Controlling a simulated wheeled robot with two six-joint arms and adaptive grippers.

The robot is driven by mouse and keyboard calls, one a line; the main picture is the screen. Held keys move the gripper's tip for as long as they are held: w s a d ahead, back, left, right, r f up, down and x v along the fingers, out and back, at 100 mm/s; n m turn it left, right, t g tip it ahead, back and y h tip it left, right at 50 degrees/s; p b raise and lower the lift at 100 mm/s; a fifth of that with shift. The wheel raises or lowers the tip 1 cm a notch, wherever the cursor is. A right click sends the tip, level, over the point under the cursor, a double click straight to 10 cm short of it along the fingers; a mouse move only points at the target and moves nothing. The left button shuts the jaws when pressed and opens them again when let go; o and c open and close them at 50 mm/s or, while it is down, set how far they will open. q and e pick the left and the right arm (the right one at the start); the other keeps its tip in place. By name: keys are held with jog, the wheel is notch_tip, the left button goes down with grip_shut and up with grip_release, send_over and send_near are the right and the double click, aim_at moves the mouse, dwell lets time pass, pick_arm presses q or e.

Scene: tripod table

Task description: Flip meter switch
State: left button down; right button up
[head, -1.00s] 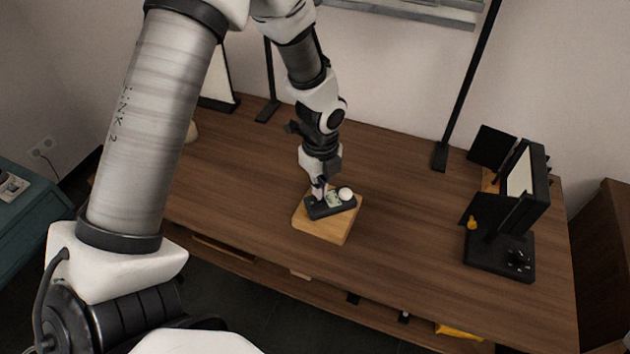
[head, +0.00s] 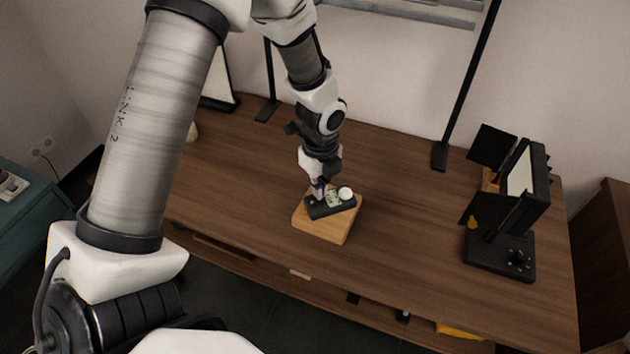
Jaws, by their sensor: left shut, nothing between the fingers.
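The meter (head: 333,207) is a small dark device with a greenish display and a round white dome at its right end. It lies on a light wooden block (head: 325,228) near the middle of the table. My left gripper (head: 319,192) comes down from above and its shut fingertips are at the left part of the meter. Whether they touch it I cannot tell. The switch is too small to make out, and the fingers hide part of the meter. My right gripper is not in view.
The brown wooden table (head: 410,240) is clear around the block. A black lamp-like panel on a base (head: 499,254) stands at the right. Black stand poles (head: 465,90) rise at the back. A teal cabinet (head: 35,215) is at the far left.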

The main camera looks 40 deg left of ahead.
pick_arm(q)
jog(key=shift+f+b, duration=0.4)
jog(key=shift+f, duration=0.55)
dwell(0.4)
notch_tip(320, 180, up, 7)
jog(key=p, duration=0.8)
jog(key=shift+r, duration=0.1)
